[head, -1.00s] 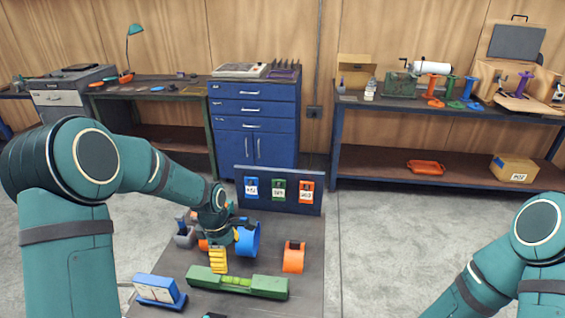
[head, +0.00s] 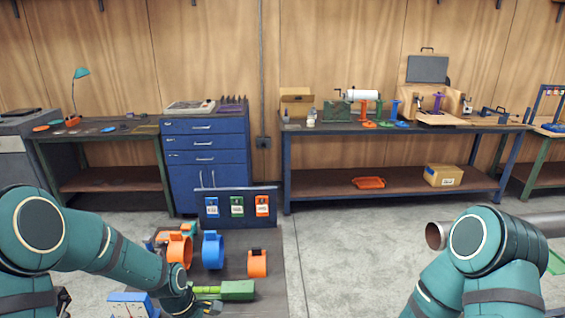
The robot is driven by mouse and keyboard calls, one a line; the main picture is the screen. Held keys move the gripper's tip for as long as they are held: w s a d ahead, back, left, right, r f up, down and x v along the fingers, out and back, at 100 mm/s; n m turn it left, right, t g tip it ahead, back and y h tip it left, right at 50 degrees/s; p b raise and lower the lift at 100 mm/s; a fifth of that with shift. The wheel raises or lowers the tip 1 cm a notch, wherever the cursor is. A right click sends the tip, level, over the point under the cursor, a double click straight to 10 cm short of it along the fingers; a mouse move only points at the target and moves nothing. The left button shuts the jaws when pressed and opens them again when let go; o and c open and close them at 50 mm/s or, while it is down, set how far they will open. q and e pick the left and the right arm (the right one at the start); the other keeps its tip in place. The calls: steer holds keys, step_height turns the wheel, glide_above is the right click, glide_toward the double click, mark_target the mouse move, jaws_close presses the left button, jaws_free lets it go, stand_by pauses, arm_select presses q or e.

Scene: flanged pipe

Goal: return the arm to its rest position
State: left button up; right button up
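My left arm (head: 110,252) comes in from the left edge and reaches down and right over the near worktable. Its gripper (head: 207,307) is at the bottom of the head view, in front of the green level-like block (head: 238,290). It is small, dark and partly cut off, so I cannot tell whether it is open or shut. No held thing shows clearly. My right arm (head: 482,260) is bent at the lower right, and its gripper is below the picture. The worktable bears a blue ring clamp (head: 212,250), an orange ring clamp (head: 179,249) and a smaller orange piece (head: 257,263).
A blue-and-white gauge box (head: 130,306) is at the bottom left. A dark panel (head: 271,200) with three coloured tags stands at the table's back. A grey pipe (head: 437,236) lies behind my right arm. Floor (head: 340,265) is clear between table and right arm.

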arm_select(q)
steer(key=s+d+f+m, duration=0.2)
steer(key=f, duration=0.1)
steer(key=s+d+f+m, duration=0.1)
steer(key=d, duration=0.1)
steer(key=shift+d+f+m+h, duration=0.1)
steer(key=shift+f+m+h, duration=0.3)
steer(key=s+d+f+m+t, duration=0.1)
steer(key=s+d+f+m, duration=0.4)
steer(key=s+m, duration=0.4)
steer(key=shift+s+d+h, duration=0.4)
steer(key=shift+s+d, duration=0.2)
